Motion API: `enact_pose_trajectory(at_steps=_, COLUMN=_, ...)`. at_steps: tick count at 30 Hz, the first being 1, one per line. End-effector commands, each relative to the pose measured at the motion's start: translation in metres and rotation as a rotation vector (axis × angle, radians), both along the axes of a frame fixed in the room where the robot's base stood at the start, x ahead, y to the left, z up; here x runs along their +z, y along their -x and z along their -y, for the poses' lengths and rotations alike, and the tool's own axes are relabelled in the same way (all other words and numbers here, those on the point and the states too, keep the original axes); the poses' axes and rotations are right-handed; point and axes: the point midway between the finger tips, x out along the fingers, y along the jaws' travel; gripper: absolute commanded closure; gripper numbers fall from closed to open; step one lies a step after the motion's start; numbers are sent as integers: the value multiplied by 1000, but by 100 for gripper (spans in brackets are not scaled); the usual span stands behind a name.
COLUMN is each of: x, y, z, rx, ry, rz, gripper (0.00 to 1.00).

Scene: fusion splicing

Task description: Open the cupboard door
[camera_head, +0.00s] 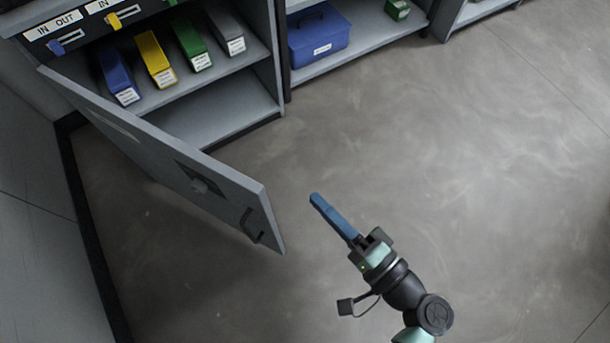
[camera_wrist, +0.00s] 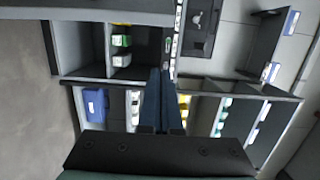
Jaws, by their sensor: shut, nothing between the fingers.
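The cupboard door (camera_head: 170,155) is a grey panel, swung wide open on its left hinge side, in the head view. The cupboard (camera_head: 215,118) stands open behind the door. My gripper (camera_head: 314,198) has long blue fingers, shut and empty. It is to the right of the door's free edge, apart from the door and handle. In the wrist view the shut fingers (camera_wrist: 164,100) point toward the shelving; I cannot make out the handle there.
Blue, yellow, green and grey binders stand on the cupboard's upper shelf (camera_head: 225,70). A blue box (camera_head: 318,35) and a green box (camera_head: 397,9) sit on the neighbouring shelf. A wall (camera_head: 40,230) is at the left. The floor (camera_head: 450,150) at right is clear.

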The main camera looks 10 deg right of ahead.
Motion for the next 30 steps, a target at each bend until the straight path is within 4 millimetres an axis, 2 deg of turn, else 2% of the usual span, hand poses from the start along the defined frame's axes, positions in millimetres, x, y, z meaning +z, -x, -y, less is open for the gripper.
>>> enact_pose_trajectory(at_steps=13, x=0, y=-81, z=-44, rx=3, ry=4, rz=2, gripper=100)
enact_pose_trajectory(at_steps=15, x=0, y=-68, z=-51, rx=-1, ry=2, rz=-2, gripper=100)
enact_pose_trajectory(at_steps=19, x=0, y=-57, z=-61, rx=0, ry=3, rz=-1, gripper=100)
enact_pose_trajectory(at_steps=30, x=2, y=-49, z=-68, rx=0, ry=5, rz=1, gripper=100)
